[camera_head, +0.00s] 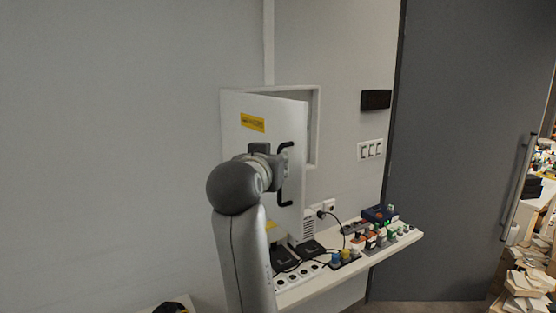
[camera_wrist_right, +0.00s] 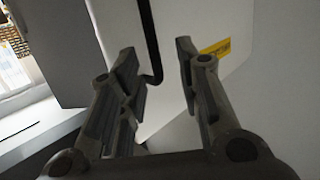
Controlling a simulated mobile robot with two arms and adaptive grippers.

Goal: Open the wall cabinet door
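The white wall cabinet door (camera_head: 262,108) has a yellow label and stands swung out from its frame (camera_head: 316,125), with a gap on its right side. Its black bar handle (camera_head: 284,178) is near the door's right edge. My right gripper (camera_head: 272,160) is at the handle, partly hidden by my own wrist. In the right wrist view the gripper (camera_wrist_right: 160,68) is open, its two fingers apart. The handle (camera_wrist_right: 149,40) shows between them, closer to the left finger; contact cannot be told. My left gripper is not in view.
A white shelf (camera_head: 350,263) below the door carries power strips, black boxes and small coloured parts. Wall switches (camera_head: 370,149) and a black panel (camera_head: 376,100) are to the right. A grey door (camera_head: 455,150) stands further right.

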